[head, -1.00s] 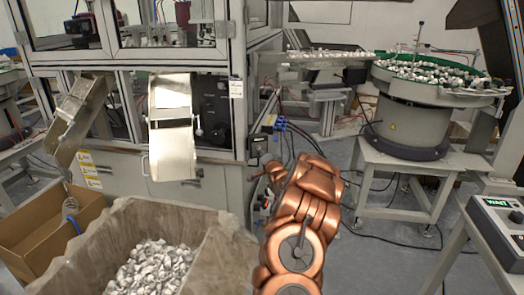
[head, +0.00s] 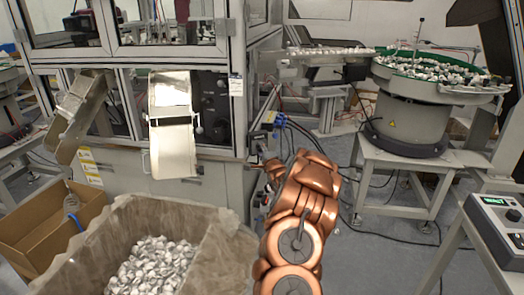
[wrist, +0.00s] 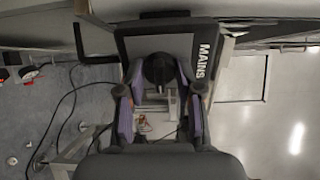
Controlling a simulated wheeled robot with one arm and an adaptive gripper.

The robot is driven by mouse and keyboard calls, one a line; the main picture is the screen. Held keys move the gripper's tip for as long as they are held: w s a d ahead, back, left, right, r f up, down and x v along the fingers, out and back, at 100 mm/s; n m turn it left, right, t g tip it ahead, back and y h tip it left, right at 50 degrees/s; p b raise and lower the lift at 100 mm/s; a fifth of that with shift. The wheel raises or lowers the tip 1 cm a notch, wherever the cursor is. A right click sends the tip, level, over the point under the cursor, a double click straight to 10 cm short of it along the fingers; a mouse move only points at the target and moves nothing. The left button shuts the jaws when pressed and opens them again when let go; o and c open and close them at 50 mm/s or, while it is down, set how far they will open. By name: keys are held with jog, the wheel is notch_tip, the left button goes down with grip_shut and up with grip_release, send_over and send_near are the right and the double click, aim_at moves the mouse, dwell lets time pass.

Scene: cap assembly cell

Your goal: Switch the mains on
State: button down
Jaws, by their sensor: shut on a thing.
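The mains switch is a dark box marked MAINS (wrist: 203,62) with a round black knob (wrist: 158,69), seen in the wrist view at the upper middle. My gripper (wrist: 160,84) is shut on the knob, with one purple-padded finger on either side of it. The knob's pointer position is too dark to tell. In the head view my copper-coloured arm reaches to the side of the machine cabinet and hides most of the gripper and the switch.
The machine cabinet (head: 120,182) with metal chutes stands ahead. A bin (head: 215,250) of white caps and a cardboard box (head: 30,225) are at the left. A bowl feeder (head: 408,120) and a control box marked WAIT (head: 492,222) are at the right. Cables lie on the floor.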

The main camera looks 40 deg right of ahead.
jog(key=c, duration=0.8)
grip_release()
jog(key=shift+o, duration=0.2)
jog(key=shift+s, duration=0.1)
jog(key=v, duration=1.1)
jog(key=shift+s+a, duration=0.3)
